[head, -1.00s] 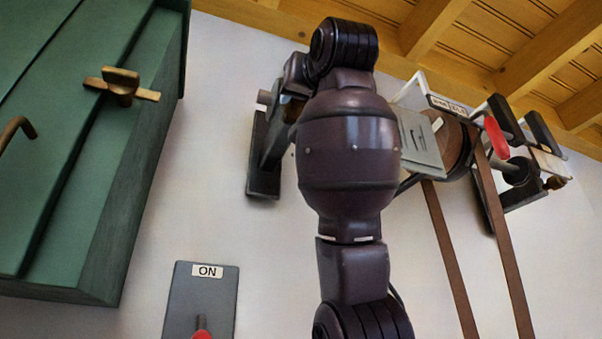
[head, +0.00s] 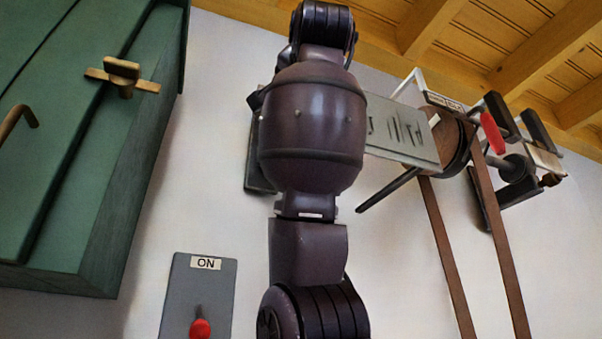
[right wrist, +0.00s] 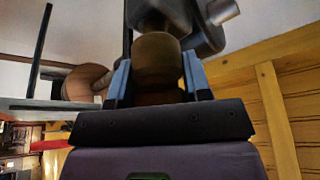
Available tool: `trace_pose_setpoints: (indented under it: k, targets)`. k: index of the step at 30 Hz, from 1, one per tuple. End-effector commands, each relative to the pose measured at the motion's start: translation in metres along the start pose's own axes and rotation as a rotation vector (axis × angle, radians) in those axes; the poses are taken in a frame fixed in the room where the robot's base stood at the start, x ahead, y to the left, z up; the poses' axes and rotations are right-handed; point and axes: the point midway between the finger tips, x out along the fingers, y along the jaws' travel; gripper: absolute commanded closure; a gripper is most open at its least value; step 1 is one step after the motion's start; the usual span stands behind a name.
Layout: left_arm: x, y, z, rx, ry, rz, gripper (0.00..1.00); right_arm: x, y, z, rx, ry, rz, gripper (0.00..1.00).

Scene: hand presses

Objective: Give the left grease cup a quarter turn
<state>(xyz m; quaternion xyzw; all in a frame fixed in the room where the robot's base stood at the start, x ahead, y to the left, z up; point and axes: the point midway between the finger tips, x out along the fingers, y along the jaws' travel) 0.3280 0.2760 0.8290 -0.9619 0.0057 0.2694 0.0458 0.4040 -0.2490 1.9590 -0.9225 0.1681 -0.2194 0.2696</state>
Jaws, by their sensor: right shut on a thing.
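In the right wrist view, my right gripper (right wrist: 157,68) has its two blue-grey fingers on either side of a dull brass cylinder (right wrist: 158,48), which looks like the left grease cup. The fingers are shut on it, and its upper end meets a dark bearing housing (right wrist: 208,38). In the head view, my dark arm covers this cup and the gripper, so the cup's turn angle cannot be read there. My left gripper is in neither view.
A brown pulley (head: 452,140) with two hanging belts (head: 450,260) is right of my arm, beside a grey slotted plate (head: 405,135). A red handle (head: 492,132) is near it. A green cabinet (head: 90,150) and an ON switch panel (head: 200,285) are at left.

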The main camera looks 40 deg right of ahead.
Motion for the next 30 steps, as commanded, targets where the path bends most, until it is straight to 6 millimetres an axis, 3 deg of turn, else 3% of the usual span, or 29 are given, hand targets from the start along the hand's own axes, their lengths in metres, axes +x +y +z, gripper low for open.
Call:
trace_pose_setpoints:
  k: [18,30]
  targets:
    - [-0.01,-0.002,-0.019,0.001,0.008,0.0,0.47,-0.001,0.004,0.0,0.537,-0.002,0.222,0.79]
    - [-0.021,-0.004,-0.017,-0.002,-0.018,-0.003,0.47,-0.001,0.008,0.003,0.802,-0.001,0.333,0.79]
